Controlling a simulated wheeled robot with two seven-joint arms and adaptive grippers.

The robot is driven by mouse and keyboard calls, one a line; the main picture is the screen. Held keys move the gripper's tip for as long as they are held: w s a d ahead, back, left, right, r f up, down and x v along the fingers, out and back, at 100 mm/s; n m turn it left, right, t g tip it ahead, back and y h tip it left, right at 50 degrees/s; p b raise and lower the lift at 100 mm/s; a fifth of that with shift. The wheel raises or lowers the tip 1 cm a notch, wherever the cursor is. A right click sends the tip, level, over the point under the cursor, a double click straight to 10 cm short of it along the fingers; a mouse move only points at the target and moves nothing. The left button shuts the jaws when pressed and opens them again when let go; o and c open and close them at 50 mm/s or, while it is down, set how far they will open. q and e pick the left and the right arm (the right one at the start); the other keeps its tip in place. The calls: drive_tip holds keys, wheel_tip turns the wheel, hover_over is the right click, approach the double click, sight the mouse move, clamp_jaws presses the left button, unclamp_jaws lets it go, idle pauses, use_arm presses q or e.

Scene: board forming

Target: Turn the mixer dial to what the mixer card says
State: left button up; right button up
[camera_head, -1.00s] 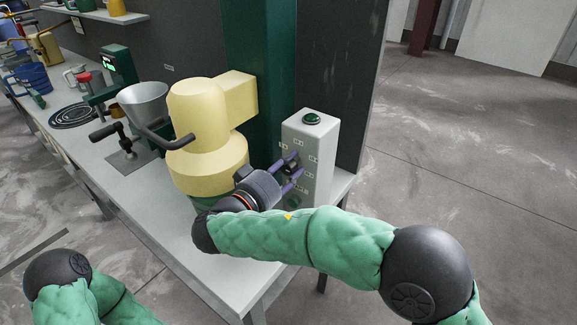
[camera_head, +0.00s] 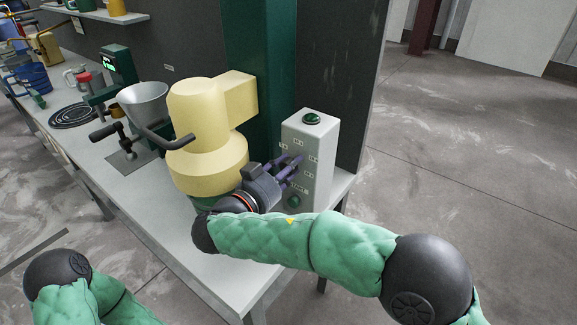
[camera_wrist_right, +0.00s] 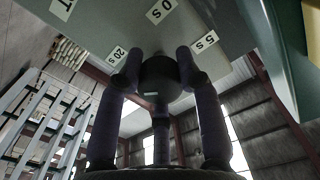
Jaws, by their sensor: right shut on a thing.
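The mixer control box (camera_head: 318,140) is a pale upright box beside the cream mixer (camera_head: 205,130), with a green button (camera_head: 312,118) on top and small label plates on its front. My right gripper (camera_head: 292,170) is at that front, its purple fingers shut on the dark round dial. In the right wrist view the fingers (camera_wrist_right: 160,85) surround the dial (camera_wrist_right: 160,75), which bears a small pale mark. Labels around it include "20 S" and "5 S". In the head view the gripper mostly hides the dial. I cannot make out a mixer card. My left gripper is out of view.
The grey bench (camera_head: 190,240) runs back to the left, with a metal funnel (camera_head: 143,100), a black coil (camera_head: 75,115) and a blue container (camera_head: 33,78). A dark wall and green post stand behind the mixer. The floor at right is clear.

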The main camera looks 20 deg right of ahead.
drive_tip(key=shift+f, duration=0.1)
idle(0.3)
drive_tip(key=o, duration=1.2)
drive_tip(key=shift+c, duration=0.2)
drive_tip(key=v, duration=1.2)
